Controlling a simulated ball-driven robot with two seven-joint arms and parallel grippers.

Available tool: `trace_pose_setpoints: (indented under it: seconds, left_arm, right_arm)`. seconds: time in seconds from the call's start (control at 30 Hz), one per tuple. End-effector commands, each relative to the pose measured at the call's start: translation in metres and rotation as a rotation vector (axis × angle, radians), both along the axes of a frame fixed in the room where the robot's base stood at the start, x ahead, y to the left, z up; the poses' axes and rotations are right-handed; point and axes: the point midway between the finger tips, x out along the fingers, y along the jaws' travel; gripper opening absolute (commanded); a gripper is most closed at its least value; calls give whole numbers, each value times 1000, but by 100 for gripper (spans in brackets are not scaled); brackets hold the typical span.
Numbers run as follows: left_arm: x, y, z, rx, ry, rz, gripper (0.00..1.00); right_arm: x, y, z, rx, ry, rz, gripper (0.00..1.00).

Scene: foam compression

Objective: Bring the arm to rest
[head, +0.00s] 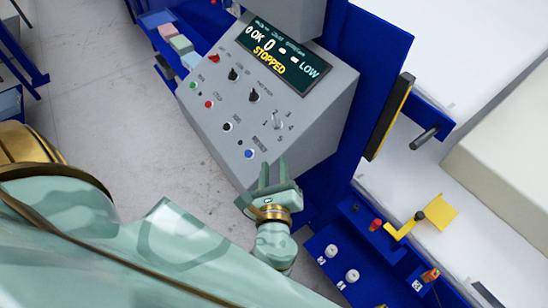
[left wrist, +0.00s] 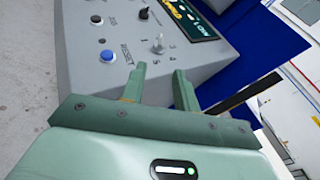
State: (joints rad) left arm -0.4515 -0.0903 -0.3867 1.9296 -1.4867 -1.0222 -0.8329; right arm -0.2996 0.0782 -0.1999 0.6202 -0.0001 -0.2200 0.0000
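My left gripper (head: 273,172) is in front of the lower edge of a grey control panel (head: 320,115). Its two fingers stand apart with nothing between them, and it also shows in the left wrist view (left wrist: 158,70). The display (head: 283,57) reads "STOPPED" and "LOW". My right gripper is not in view.
The panel carries several knobs and buttons, including a red button (head: 209,104). A blue frame (head: 375,45) stands right of it. A blue plate (head: 330,262) with white knobs and a yellow bracket (head: 440,212) lie at lower right. Coloured foam blocks (head: 181,45) sit at upper left.

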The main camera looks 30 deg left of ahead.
Motion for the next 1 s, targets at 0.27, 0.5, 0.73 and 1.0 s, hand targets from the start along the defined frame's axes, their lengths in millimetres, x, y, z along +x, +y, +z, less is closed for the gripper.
trace_pose_setpoints:
  seconds: [0.27, 0.5, 0.73, 1.0]
  left_arm:
    - [-6, -4, 1, 0, -1, 0, 31]
    - [-6, -4, 1, 0, -1, 0, 31]
    - [-5, -6, -18, -33, 20, -13, 31]
    - [-30, -22, -216, -468, 257, -49, 31]
  right_arm:
    - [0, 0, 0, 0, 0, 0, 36]
    - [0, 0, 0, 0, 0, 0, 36]
    - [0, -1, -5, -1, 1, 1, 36]
    - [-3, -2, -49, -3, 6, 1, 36]
